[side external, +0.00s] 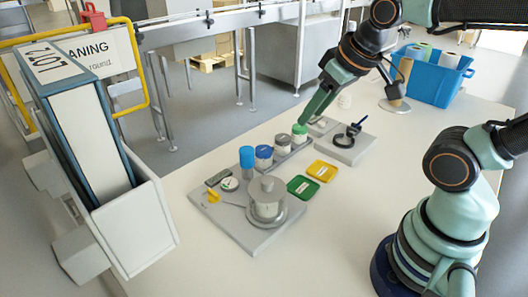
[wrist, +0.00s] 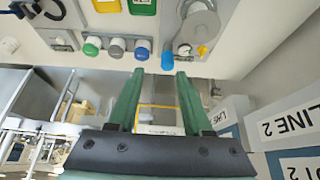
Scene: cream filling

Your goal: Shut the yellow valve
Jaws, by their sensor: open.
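The yellow valve (side external: 213,195) is a small yellow handle on the left part of the grey base plate (side external: 255,243), left of the metal pot (side external: 267,197). It also shows in the wrist view as a yellow piece beside the pot, (wrist: 203,50) beyond and right of my fingertips. Its exact turn is too small to tell. My gripper (side external: 303,121) is above the far side of the table, near the green-capped jar, well apart from the valve. In the wrist view its two green fingers are spread with nothing between them, so my gripper (wrist: 160,73) is open and empty.
Yellow (side external: 321,171) and green (side external: 302,187) trays lie right of the pot. A large binder (side external: 90,125) stands left. The front table is clear.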

